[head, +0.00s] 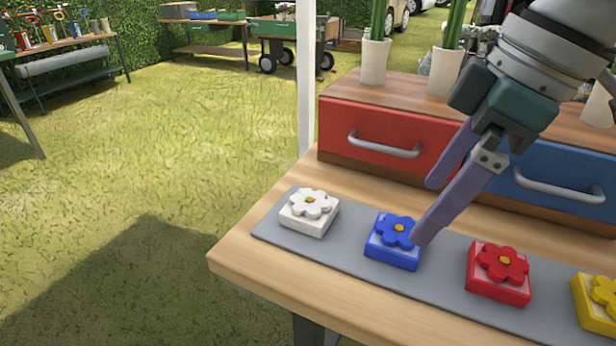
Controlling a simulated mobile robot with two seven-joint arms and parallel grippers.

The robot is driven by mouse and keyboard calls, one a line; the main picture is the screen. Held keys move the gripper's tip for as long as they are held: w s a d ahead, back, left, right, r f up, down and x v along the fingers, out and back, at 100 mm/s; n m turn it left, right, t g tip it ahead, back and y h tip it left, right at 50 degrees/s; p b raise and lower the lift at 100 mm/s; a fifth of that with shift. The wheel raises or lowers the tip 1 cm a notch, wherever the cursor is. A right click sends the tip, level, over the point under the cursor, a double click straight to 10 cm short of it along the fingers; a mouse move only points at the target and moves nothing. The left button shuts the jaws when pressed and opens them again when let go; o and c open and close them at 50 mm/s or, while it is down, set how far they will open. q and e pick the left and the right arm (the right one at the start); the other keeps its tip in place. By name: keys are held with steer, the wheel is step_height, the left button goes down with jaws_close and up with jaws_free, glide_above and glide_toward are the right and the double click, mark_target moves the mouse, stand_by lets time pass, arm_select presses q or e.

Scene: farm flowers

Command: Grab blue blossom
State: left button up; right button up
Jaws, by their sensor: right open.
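The blue blossom (396,231) is a blue flower with a yellow centre on a blue square block. It sits on a grey mat (345,262) on the wooden table, between a white blossom (311,206) and a red blossom (500,265). My right gripper (425,212) reaches down from the upper right, open, with two purple fingers. One fingertip overlaps the right edge of the blue blossom in the picture; I cannot tell whether it touches. The other fingertip is behind and above it. Nothing shows between the fingers. My left gripper is out of view.
A yellow blossom (598,300) is cut off at the right edge. Behind the mat stand a red drawer (375,145) and a blue drawer (560,190) with metal handles. White vases (374,62) stand on top. Grass lies left of the table.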

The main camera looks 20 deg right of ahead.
mark_target(398, 235)
steer(key=b+x, duration=0.1)
steer(key=x, duration=0.2)
steer(key=b+x, duration=0.1)
steer(key=x, duration=0.2)
steer(key=shift+w+a, duration=0.25)
steer(key=c, duration=1.3)
